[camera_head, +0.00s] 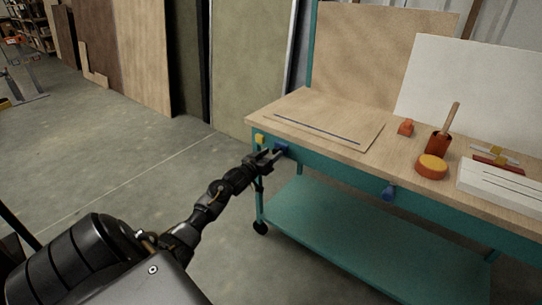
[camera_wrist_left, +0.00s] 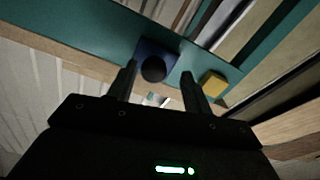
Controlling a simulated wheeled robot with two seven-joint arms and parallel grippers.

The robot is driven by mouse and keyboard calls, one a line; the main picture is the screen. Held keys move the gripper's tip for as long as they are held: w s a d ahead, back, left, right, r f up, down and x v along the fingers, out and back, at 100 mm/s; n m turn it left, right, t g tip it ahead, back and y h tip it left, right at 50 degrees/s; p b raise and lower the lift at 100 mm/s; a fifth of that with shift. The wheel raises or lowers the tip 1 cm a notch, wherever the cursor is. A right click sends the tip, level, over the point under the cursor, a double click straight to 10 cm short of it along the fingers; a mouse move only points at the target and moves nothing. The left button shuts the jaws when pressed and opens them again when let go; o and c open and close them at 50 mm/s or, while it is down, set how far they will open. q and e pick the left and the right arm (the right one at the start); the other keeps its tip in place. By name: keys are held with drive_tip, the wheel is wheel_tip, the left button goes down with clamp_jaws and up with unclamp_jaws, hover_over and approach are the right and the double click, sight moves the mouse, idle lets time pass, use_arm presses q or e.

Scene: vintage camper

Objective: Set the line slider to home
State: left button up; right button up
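A dark blue block with a round dark knob, apparently the line slider (camera_head: 282,147), sits on the teal front rail of the workbench near its left end. It also shows in the left wrist view (camera_wrist_left: 152,66). A yellow block (camera_head: 259,138) is on the same rail near the corner, to the left of the blue block. In the left wrist view, the yellow block (camera_wrist_left: 213,85) lies to the right of the knob. My left gripper (camera_head: 273,156) is open at the blue block. In the wrist view its fingers (camera_wrist_left: 158,84) point toward the knob; contact cannot be told. My right gripper is out of view.
A second blue knob (camera_head: 389,193) is on the rail farther right. Floor is clear left.

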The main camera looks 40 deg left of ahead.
use_arm(q)
drive_tip(key=shift+d, duration=0.15)
drive_tip(key=shift+s, duration=0.15)
drive_tip(key=s+p, duration=0.1)
drive_tip(key=s, duration=0.9)
drive_tip(key=shift+s+d, duration=0.2)
drive_tip(key=shift+d, duration=0.25)
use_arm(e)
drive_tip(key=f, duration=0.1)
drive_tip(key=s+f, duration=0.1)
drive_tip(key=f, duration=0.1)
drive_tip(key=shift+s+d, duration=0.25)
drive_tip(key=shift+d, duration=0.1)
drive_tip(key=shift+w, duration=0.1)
